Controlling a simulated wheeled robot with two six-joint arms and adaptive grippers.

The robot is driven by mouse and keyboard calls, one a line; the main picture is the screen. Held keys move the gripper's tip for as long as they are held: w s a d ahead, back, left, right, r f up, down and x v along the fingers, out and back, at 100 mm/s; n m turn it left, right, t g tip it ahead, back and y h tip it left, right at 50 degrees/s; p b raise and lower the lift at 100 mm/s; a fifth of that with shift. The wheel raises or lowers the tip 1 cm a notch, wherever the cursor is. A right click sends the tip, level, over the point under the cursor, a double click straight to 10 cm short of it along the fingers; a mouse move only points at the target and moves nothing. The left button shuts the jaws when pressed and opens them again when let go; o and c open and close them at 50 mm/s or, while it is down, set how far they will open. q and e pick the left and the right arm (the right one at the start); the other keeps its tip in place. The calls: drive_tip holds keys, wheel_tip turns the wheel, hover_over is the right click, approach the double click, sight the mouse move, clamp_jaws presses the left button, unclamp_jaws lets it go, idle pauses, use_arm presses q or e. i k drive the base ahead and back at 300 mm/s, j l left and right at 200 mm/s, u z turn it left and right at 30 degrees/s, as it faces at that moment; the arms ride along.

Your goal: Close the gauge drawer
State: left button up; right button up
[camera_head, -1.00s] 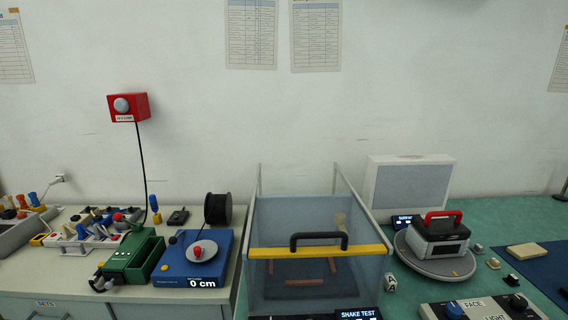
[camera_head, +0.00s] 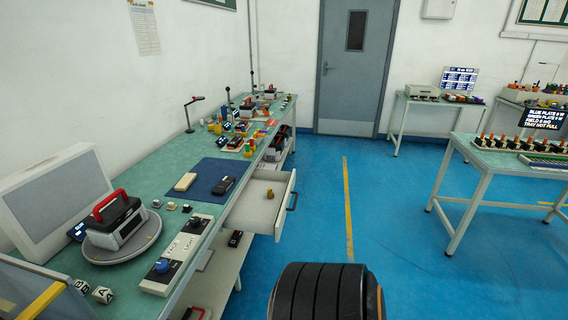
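A drawer (camera_head: 253,212) stands pulled out from the front of the green-topped bench, just below the blue mat. Its pale front panel carries a dark bar handle (camera_head: 293,201) that faces the blue floor. A small brass-coloured piece (camera_head: 270,193) is inside the drawer. I cannot read any label on the drawer. Neither of my grippers shows in this view; a dark ribbed part at the bottom middle looks like a piece of my own arm.
The bench (camera_head: 130,280) runs along the left wall. It holds a turntable (camera_head: 144,243) with a red-handled device, a knob panel (camera_head: 184,251) and a blue mat (camera_head: 207,172). Open blue floor (camera_head: 315,220) lies right of the drawer. Another table (camera_head: 500,168) stands at the right.

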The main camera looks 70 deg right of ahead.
sight(253, 211)
drive_tip(key=z, duration=2.4)
